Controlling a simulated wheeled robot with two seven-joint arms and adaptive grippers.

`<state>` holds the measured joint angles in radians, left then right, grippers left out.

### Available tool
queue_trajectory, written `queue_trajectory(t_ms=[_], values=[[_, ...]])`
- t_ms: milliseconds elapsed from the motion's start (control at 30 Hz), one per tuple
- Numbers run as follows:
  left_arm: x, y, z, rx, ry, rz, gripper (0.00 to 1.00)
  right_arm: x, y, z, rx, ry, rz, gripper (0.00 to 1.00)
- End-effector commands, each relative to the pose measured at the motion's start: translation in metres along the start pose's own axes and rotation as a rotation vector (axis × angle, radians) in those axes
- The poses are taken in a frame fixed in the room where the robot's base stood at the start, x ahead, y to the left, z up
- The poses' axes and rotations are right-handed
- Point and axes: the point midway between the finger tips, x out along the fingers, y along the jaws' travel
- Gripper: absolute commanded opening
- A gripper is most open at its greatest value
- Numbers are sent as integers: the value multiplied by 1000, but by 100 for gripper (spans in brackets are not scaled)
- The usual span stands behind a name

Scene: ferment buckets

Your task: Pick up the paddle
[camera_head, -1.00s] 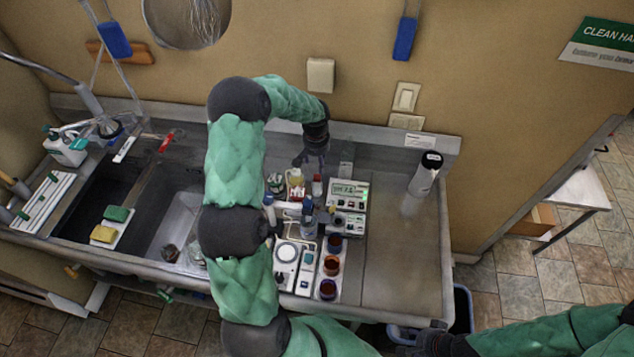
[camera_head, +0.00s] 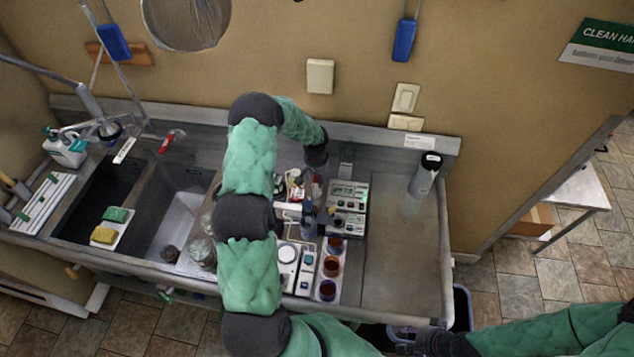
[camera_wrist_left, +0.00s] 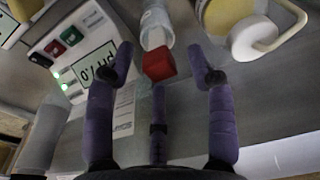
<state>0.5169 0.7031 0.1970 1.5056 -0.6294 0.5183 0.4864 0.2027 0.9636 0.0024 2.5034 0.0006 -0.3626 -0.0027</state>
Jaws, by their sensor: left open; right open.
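I cannot tell for sure which thing is the paddle. A blue flat piece (camera_head: 404,40) hangs on the wall at the upper middle, and another blue piece (camera_head: 115,41) hangs at the upper left. My left gripper (camera_head: 317,182) is open, low over the back of the bench. In the left wrist view its spread fingers (camera_wrist_left: 160,68) are around a red-capped bottle (camera_wrist_left: 158,62) as seen, with no clear contact. My right gripper (camera_head: 430,342) is at the lower edge of the head view, in front of the bench, dark and partly hidden; it holds nothing visible.
A meter (camera_head: 347,195) stands right of the left gripper; a scale (camera_head: 288,253) and dark cups (camera_head: 332,266) stand in front. A yellow container (camera_wrist_left: 232,12) is close by. A dark cylinder (camera_head: 426,175) stands at the right.

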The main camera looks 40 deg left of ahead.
Motion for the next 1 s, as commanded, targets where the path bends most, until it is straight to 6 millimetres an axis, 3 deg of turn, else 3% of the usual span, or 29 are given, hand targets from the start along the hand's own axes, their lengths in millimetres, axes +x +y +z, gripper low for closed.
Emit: queue_trajectory(t_ms=[133, 433, 600, 1000], values=[[13, 0, 0, 0, 1, 1, 55, -2, -1, 0, 0, 0, 0, 46], [16, 0, 0, 0, 1, 1, 55, -2, -1, 0, 0, 0, 0, 46], [16, 0, 0, 0, 1, 1, 7, -2, -1, 0, 0, 0, 0, 46], [13, 0, -2, 0, 4, 1, 5, -2, -1, 0, 0, 0, 0, 46]])
